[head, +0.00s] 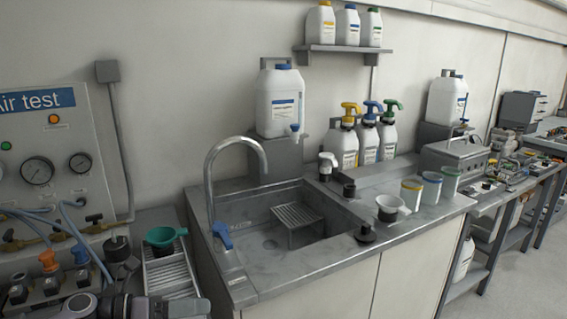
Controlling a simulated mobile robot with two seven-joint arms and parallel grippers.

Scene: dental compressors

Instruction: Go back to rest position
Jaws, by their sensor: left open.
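My left gripper (172,306) shows at the bottom edge on the left, as dark parts partly cut off by the frame. It is open, and I see nothing held in it. My right gripper is not in view.
The air test panel (40,150) with gauges and hoses stands at the left. A sink (265,225) with a tall faucet (212,170) fills the middle. Pump bottles (366,140) line the wall.

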